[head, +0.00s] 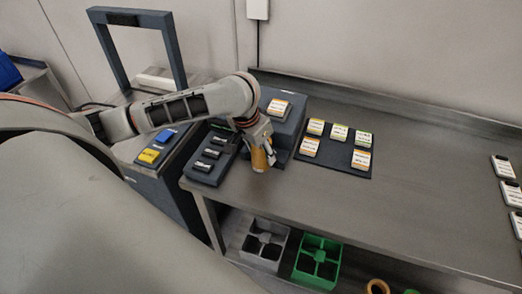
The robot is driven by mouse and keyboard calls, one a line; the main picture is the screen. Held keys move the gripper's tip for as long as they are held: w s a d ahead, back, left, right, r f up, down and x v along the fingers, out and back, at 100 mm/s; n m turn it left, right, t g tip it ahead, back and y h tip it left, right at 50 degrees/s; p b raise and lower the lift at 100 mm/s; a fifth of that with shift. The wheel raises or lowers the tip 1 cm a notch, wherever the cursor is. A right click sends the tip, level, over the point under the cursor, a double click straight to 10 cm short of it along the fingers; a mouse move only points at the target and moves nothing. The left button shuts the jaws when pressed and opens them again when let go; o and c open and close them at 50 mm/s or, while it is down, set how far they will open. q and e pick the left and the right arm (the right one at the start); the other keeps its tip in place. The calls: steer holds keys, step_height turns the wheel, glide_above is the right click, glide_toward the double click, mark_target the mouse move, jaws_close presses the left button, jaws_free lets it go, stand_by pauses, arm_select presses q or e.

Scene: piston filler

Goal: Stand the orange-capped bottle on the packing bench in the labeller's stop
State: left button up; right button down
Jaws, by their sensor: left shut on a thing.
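My left gripper (260,142) points down over the left part of the steel bench (330,205). It is shut on an orange-tan, roughly cylindrical thing (260,161). The thing is close to the bench top, and I cannot tell whether it touches it. Its upper part is hidden by the fingers, so I cannot make out a cap. A dark grey block (290,128) with an orange-edged label on top stands just behind the gripper. I cannot tell for certain which part is the labeller's stop. My right gripper is not in view.
A dark mat (338,162) bears several labelled tiles. A dark rack (212,155) with black pieces is left of the gripper. A dark frame (176,50) and a console with blue and yellow buttons (149,156) are further left. Grey (265,240) and green (318,258) crates are below. The bench's middle right is clear.

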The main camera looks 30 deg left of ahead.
arm_select(q)
steer(key=o, duration=1.5)
steer(key=shift+c, duration=0.2)
steer(key=v, duration=1.2)
steer(key=shift+r, duration=0.15)
steer(key=shift+s, duration=0.1)
